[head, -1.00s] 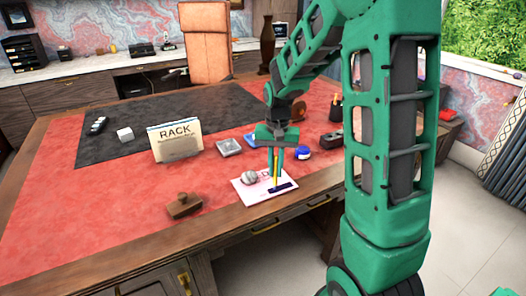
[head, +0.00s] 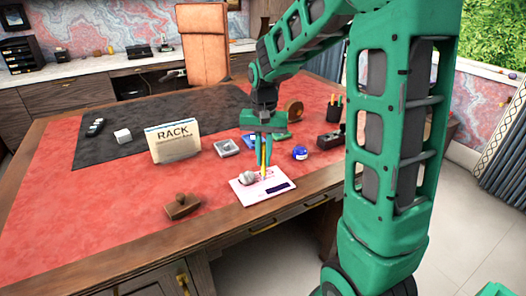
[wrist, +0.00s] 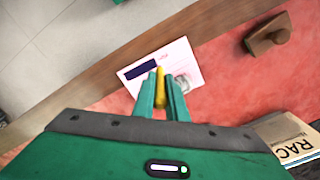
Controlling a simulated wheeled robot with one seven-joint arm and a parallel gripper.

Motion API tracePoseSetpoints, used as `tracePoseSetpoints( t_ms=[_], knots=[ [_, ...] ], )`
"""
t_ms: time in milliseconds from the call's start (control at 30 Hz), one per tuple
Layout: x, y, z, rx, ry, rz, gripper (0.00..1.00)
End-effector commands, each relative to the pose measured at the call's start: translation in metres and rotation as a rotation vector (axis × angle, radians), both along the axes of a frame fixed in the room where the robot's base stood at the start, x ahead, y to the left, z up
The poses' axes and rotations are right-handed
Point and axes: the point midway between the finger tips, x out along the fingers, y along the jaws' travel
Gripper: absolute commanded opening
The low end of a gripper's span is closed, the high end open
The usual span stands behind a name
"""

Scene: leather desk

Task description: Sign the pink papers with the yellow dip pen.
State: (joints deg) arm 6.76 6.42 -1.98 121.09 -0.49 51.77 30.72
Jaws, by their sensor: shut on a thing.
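The pink papers (head: 282,194) lie near the desk's front edge, with a dark bar printed on them. They also show in the wrist view (wrist: 188,54). A rounded grey-white object (head: 247,178) sits on their left part. My gripper (head: 264,164) is shut on the yellow dip pen (head: 264,157) and holds it nearly upright over the papers. The pen also shows between the fingers in the wrist view (wrist: 160,88). Its tip is over the papers' middle, left of the dark bar; I cannot tell whether it touches. The fingers hide part of the pen.
A blue ink bottle (head: 300,153) stands right of my gripper. A square grey tray (head: 227,147) lies to the left. A wooden stamp (head: 182,207) and a RACK box (head: 173,142) stand further left. A black holder (head: 335,111) is behind right.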

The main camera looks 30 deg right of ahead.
Motion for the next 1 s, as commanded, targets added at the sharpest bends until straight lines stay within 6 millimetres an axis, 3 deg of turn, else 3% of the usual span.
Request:
tracePoseSetpoints(
  t_ms=[300, 1000],
  knots=[
    [0.0, 0.0, 0.02, 0.0, 0.0, 0.0, 0.0],
    [0.0, 0.0, 0.02, 0.0, 0.0, 0.0, 0.0]
  ],
)
